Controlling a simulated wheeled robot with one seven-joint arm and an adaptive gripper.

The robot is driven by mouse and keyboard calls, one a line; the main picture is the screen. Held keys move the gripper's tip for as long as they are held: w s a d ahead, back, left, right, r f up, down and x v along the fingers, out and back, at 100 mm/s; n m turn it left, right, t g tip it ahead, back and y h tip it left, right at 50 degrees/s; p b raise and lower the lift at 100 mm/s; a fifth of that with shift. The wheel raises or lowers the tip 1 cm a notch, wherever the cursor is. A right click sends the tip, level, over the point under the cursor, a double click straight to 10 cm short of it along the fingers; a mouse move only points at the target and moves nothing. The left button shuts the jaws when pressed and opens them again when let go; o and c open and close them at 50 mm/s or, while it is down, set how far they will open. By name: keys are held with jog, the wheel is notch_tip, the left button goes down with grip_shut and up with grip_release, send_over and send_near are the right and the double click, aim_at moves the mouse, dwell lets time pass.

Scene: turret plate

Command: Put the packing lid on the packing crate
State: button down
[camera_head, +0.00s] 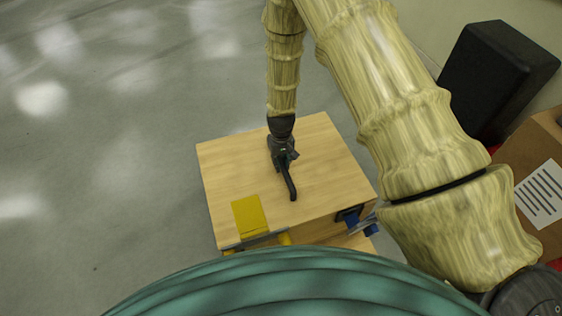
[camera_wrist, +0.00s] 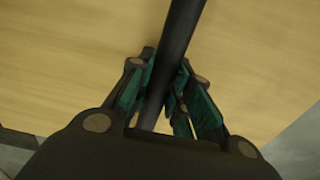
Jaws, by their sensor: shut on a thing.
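The packing lid (camera_head: 235,160) looks like a flat, pale wooden panel with a black bar handle (camera_head: 291,188) on top. My gripper (camera_head: 282,155) is over the middle of the panel, shut on this handle. In the wrist view, the fingers (camera_wrist: 163,95) close on both sides of the dark bar (camera_wrist: 175,45), with the wooden surface (camera_wrist: 80,60) behind. Wooden parts (camera_head: 315,231) show under the panel's near edge and may be the packing crate. The panel hides most of what is below, so I cannot tell whether it touches the crate.
A yellow patch (camera_head: 249,215) is on the panel's near left. A blue part (camera_head: 369,227) shows by its right corner. A black box (camera_head: 496,80) and a labelled cardboard box (camera_head: 540,150) stand at right. Grey floor (camera_head: 100,180) is clear at left.

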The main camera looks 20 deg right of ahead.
jog(key=shift+f, duration=0.1)
jog(key=c, duration=1.3)
grip_release()
jog(key=shift+o, duration=0.3)
jog(key=shift+s+f, duration=0.1)
notch_tip(320, 180, up, 12)
